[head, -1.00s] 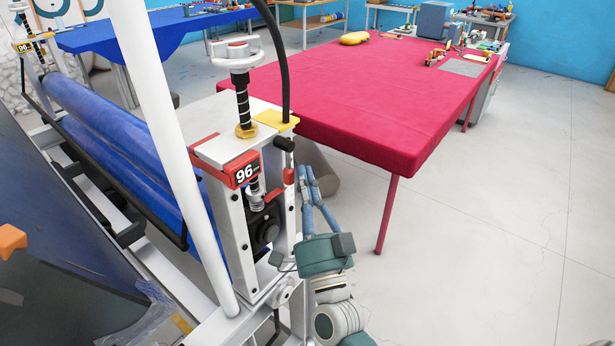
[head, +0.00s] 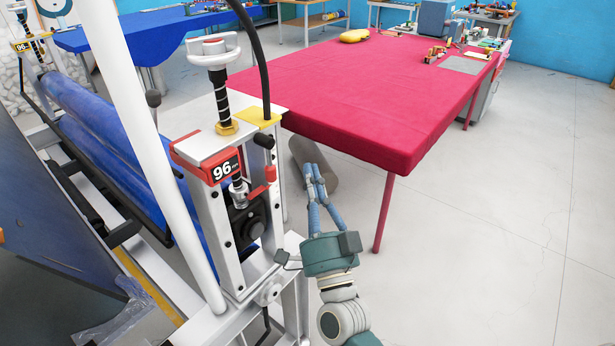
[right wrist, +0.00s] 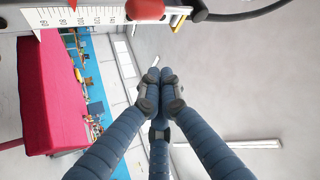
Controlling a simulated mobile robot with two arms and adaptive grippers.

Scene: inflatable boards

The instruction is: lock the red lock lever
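In the right wrist view a rounded red end, seemingly the lever's (right wrist: 145,9), shows at the top edge beside a white scale. My right gripper (head: 312,167) is to the right of the lever, with a visible gap between them in the head view. Its blue fingers come together at the tips in the right wrist view (right wrist: 162,78), with nothing between them. My left gripper is not in view.
A red-topped table (head: 370,95) stands behind and to the right. A grey cylinder (head: 315,163) lies on the floor behind my right fingers. A black cable (head: 257,60) rises from the post top. Blue rollers (head: 110,145) are at the left. Floor at the right is clear.

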